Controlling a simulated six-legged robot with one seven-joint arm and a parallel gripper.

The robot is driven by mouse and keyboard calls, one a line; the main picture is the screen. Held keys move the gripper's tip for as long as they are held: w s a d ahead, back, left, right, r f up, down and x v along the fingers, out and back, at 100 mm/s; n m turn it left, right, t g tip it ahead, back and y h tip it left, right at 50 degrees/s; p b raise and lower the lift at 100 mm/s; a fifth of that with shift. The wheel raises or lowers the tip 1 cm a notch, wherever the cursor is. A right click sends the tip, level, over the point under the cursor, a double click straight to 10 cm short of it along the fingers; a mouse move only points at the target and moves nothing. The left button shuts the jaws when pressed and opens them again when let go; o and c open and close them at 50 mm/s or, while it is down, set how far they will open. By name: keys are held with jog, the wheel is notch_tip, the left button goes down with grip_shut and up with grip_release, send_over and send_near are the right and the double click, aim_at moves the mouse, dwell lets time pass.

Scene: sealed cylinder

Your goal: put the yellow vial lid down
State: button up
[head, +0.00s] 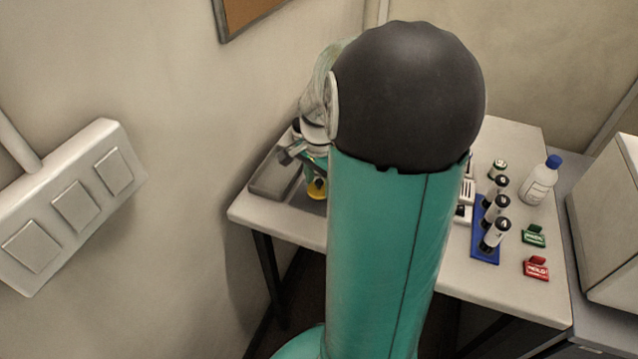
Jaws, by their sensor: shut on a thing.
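My gripper (294,153) is at the left end of the white table, small in the head view and partly behind my own arm. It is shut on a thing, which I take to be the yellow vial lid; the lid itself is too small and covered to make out. A yellow object (317,188) with a dark spot, perhaps the vial, shows just below and right of the gripper. Whether the two touch I cannot tell. A grey metal tray (268,187) lies at the table's left edge, beside and below the gripper.
My arm hides the table's middle. On the right of the white table (520,300) are a blue rack (485,252) with black-capped vials, a white bottle with blue cap (540,181), a green tag (533,236) and a red tag (536,269). A wall stands close left.

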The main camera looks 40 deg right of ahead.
jog(key=shift+s+a+f, duration=0.1)
jog(key=shift+f, duration=0.75)
jog(key=shift+s+f, duration=0.15)
jog(key=shift+s, duration=0.1)
jog(key=shift+w+f, duration=0.15)
jog(key=shift+w, duration=0.15)
jog(key=shift+s, duration=0.2)
jog(key=o, duration=0.9)
jog(key=shift+f, duration=0.1)
jog(key=shift+o, duration=0.2)
jog(key=shift+w, duration=0.1)
